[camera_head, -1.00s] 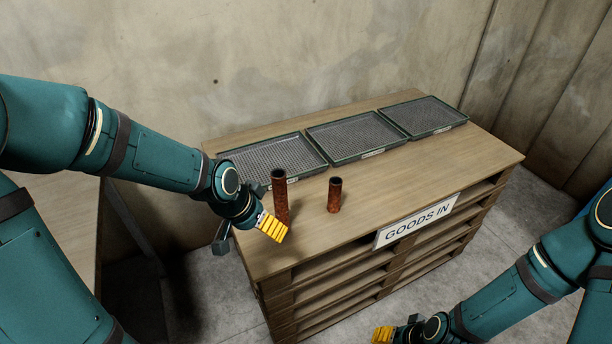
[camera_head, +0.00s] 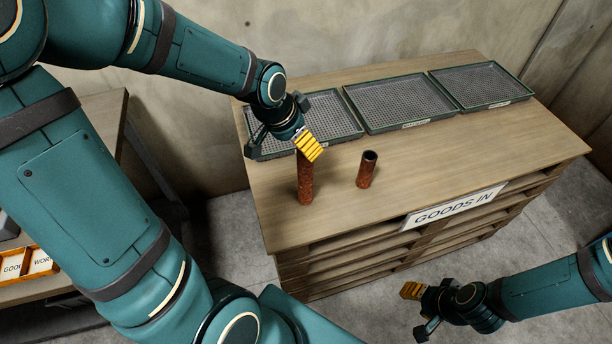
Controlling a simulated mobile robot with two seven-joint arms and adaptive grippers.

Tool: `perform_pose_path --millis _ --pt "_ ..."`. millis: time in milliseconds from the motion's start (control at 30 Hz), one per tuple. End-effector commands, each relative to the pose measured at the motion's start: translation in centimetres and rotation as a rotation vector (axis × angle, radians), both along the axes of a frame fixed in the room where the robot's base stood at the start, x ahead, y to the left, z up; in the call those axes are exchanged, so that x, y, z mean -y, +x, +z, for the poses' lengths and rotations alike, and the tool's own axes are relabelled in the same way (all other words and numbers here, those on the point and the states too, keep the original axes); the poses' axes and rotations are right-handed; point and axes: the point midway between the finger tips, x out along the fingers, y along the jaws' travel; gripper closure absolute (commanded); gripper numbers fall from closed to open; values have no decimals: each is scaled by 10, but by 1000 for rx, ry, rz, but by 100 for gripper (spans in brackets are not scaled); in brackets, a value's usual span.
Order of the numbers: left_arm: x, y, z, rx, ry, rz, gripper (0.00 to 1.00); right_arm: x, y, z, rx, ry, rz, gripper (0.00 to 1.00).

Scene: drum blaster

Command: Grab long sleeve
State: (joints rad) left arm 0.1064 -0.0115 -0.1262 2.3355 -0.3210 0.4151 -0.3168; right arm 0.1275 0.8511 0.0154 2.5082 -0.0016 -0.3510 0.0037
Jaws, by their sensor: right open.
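The long sleeve (camera_head: 305,182), a tall rusty red-brown tube, stands upright on the wooden goods-in bench. My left gripper (camera_head: 281,148) is at its upper end, with its fingers apart. The yellow finger pad hides the top of the sleeve, and I cannot tell whether they touch. A shorter tube (camera_head: 366,171) of the same colour stands upright to the right, its dark open top showing. My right gripper (camera_head: 416,311) is open and empty, low in front of the bench, away from both tubes.
Three shallow mesh trays, left (camera_head: 335,113), middle (camera_head: 402,104) and right (camera_head: 482,88), lie along the back of the bench (camera_head: 450,150). They look empty. A "GOODS IN" sign (camera_head: 453,206) is on the front edge. Another table (camera_head: 104,118) is at left.

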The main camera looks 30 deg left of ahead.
Motion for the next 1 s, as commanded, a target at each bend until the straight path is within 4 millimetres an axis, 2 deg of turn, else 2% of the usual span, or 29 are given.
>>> perform_pose_path --millis 33,267,500,600,900,967,1000 --pt "1 2 -7 -1 0 1 23 0 0 -3 1 0 0 53" --pt "2 8 -20 0 0 0 23 0 1 -7 3 0 0 53" --pt "7 23 -51 -1 -1 1 23 0 4 -19 9 -1 -2 53" --pt "8 26 -59 0 0 0 23 0 4 -21 10 -1 -2 53" --pt "8 28 -60 2 0 1 23 0 4 -21 11 -2 -2 53" --pt "8 28 -60 2 0 1 44 0 4 -20 11 -2 -2 53" --pt "8 28 -60 2 -1 1 58 0 4 -20 11 -2 -2 53"
